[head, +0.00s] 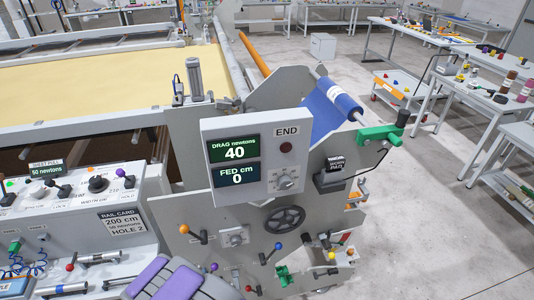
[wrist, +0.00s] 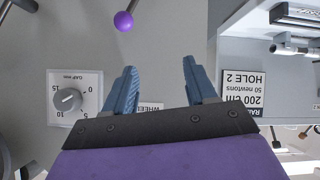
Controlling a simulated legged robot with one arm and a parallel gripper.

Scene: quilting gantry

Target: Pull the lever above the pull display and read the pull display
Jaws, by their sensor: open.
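My gripper (wrist: 160,82) is open and empty in the wrist view, facing a grey panel. Its purple body (head: 175,280) shows at the bottom of the head view, fingertips not visible.
A panel marked END (head: 245,130) shows DRAG 40 newtons and FED 0 cm. A handwheel (head: 285,219) and several ball levers lie below it. The wrist view, upside down, shows a gap dial (wrist: 67,99), a purple ball knob (wrist: 123,20) and a rail card (wrist: 245,90).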

